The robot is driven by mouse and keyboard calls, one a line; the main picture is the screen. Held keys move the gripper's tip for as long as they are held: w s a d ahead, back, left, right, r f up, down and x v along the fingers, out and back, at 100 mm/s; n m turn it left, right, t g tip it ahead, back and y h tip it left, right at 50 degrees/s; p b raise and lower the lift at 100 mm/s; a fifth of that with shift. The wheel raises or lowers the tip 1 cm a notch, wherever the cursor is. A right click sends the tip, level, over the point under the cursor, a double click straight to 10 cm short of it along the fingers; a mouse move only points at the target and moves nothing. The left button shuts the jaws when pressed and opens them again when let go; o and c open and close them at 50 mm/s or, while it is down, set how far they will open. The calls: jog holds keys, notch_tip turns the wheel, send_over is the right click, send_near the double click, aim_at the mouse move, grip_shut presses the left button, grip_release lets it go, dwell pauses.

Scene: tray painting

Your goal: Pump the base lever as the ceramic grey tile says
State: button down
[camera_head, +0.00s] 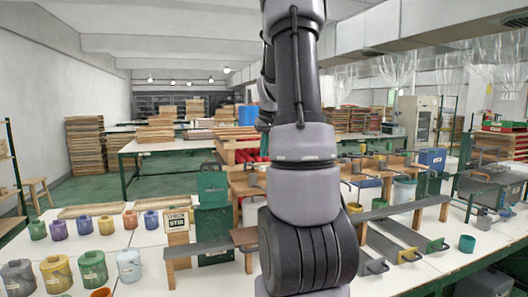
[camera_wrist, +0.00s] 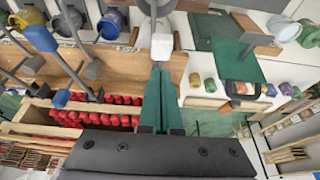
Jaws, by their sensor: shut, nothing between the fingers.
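My gripper (camera_wrist: 161,68) is shut and empty in the wrist view, its green fingers together. The fingertips lie close to a white block (camera_wrist: 162,46) on a dark grey bar; whether they touch it I cannot tell. Several levers with coloured knobs stand left of the gripper, one with a blue knob (camera_wrist: 41,39); which one is the base lever I cannot tell. In the head view, a small lettered sign (camera_head: 178,220) stands on the white table beside a green box (camera_head: 212,190). I cannot make out a ceramic grey tile for certain. My arm hides the gripper there.
Several coloured pots, such as a yellow one (camera_head: 56,273), stand on the left of the white table. Grey trays with handles (camera_head: 401,241) lie to the right, near a teal cup (camera_head: 466,243). A dark plank (camera_head: 207,246) rests on wooden blocks left of my arm.

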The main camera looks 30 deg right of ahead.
jog(key=shift+f, duration=0.1)
jog(key=shift+f, duration=5.3)
jog(key=shift+r, duration=5.45)
